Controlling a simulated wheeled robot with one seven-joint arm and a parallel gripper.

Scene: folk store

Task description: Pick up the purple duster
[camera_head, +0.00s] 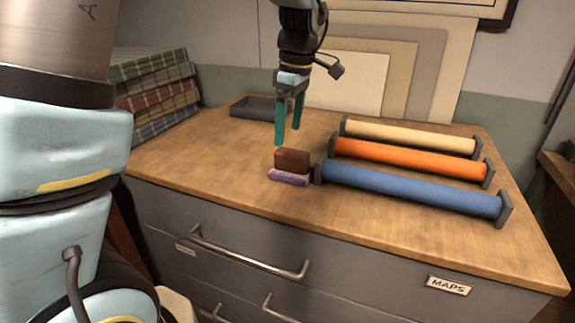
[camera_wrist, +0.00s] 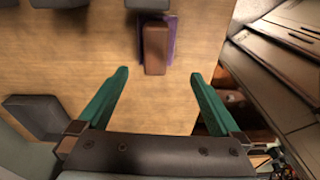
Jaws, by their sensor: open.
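The purple duster (camera_head: 289,178) lies on the wooden cabinet top near its front edge. A brown block (camera_head: 292,160) rests against or on it; I cannot tell whether the two are one piece. In the wrist view the purple part (camera_wrist: 171,38) shows as a strip beside and behind the brown block (camera_wrist: 155,48). My gripper (camera_head: 287,138), with green fingers, is open and empty above the cabinet top, behind and above the duster. In the wrist view the duster is ahead of the open fingertips (camera_wrist: 159,74), apart from them.
Blue (camera_head: 410,190), orange (camera_head: 410,158) and cream (camera_head: 410,136) rolls lie in dark holders to the right, the blue one's end close to the duster. A dark tray (camera_head: 262,107) and folded plaid cloths (camera_head: 155,95) stand behind. The cabinet top (camera_head: 210,160) left of the duster is clear.

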